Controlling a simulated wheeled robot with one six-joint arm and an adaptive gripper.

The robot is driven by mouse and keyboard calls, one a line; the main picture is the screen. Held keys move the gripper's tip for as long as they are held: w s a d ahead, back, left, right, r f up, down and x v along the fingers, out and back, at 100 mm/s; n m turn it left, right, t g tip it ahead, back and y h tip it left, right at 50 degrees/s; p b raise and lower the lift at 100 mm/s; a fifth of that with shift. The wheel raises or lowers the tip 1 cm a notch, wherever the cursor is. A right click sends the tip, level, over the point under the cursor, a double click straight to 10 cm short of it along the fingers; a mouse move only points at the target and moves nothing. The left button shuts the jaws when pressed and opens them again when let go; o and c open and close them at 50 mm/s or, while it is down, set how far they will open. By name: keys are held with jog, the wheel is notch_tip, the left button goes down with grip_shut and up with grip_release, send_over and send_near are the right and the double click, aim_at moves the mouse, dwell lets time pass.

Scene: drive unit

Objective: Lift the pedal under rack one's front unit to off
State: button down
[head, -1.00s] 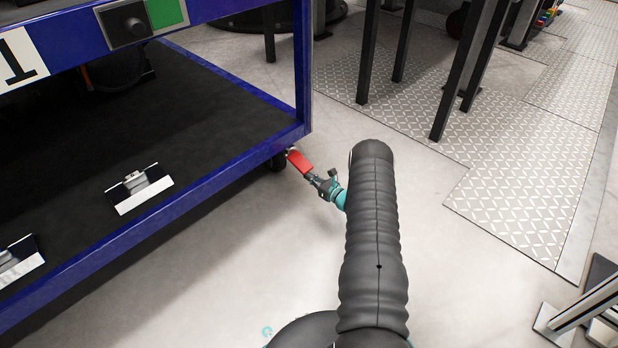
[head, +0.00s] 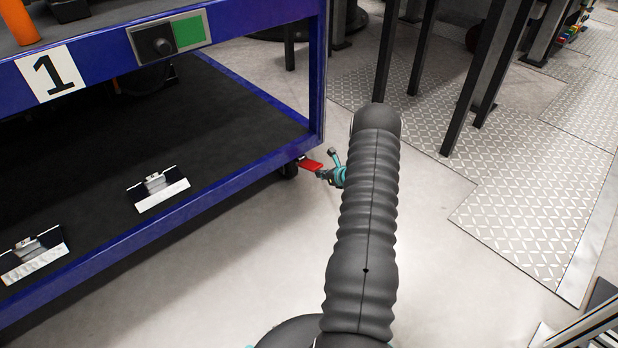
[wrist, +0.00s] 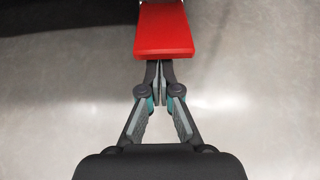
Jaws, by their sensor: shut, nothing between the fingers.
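The red pedal (head: 311,165) sticks out from the caster under the near right corner of the blue rack marked 1 (head: 160,205). In the wrist view the pedal (wrist: 164,30) is a flat red plate at top centre. My gripper (head: 328,175) is at the pedal's outer end in the head view. In the wrist view my gripper (wrist: 160,68) is shut, with nothing between its fingers. Its fingertips run up to the pedal's near edge and their ends are hidden beneath it. Whether they touch it I cannot tell.
The black caster wheel (head: 289,169) sits under the rack's corner. Black table legs (head: 480,80) stand on patterned floor plates (head: 540,190) to the right. Bare grey floor (head: 220,280) lies in front of the rack. My arm crosses the middle of the head view.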

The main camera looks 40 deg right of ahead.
jog(key=shift+w+r, duration=0.1)
jog(key=shift+r, duration=0.3)
jog(key=shift+w+a+r, duration=0.1)
jog(key=shift+w+r, duration=0.1)
notch_tip(320, 180, down, 5)
jog(key=s+b, duration=0.1)
jog(key=b, duration=0.3)
jog(key=p+v, duration=0.1)
jog(key=v, duration=1)
jog(key=shift+w+r, duration=0.25)
jog(key=shift+r, duration=0.05)
